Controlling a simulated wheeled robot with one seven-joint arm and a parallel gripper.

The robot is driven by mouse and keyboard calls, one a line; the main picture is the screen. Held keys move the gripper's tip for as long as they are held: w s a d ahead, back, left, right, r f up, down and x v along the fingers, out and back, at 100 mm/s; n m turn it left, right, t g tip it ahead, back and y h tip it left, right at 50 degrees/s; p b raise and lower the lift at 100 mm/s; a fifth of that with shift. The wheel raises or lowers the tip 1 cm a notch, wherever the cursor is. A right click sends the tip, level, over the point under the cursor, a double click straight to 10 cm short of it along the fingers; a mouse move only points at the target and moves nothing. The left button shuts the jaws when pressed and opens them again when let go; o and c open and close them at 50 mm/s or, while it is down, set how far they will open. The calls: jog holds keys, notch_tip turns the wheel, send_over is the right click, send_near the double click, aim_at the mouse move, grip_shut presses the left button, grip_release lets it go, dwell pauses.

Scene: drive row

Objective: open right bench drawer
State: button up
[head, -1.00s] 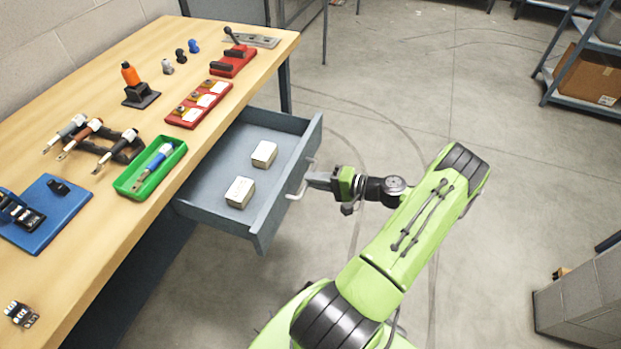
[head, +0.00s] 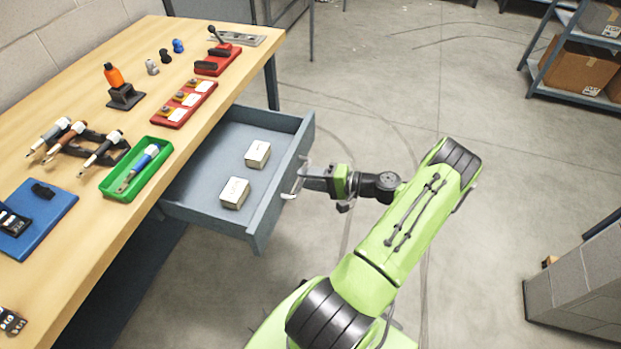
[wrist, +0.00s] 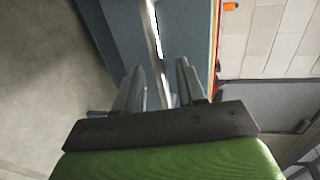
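The bench drawer (head: 215,222) stands well out from under the wooden bench top. It is grey-blue and holds two small pale boxes (head: 258,154) (head: 235,193). Its light metal handle (head: 293,187) is on the front panel, and the bar also shows in the wrist view (wrist: 153,30). My gripper (head: 303,178) is at this handle, outside the drawer front.
The bench top (head: 75,115) carries a green tray (head: 127,184), red holders, tools and a blue board (head: 40,225). Open floor (head: 400,90) lies right of the drawer. A shelf with cardboard boxes (head: 575,68) stands at the far right, a grey block-like unit (head: 580,290) at lower right.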

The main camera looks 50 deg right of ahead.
jog(key=p+v, duration=0.2)
jog(key=v, duration=1.3)
jog(key=shift+s, duration=0.4)
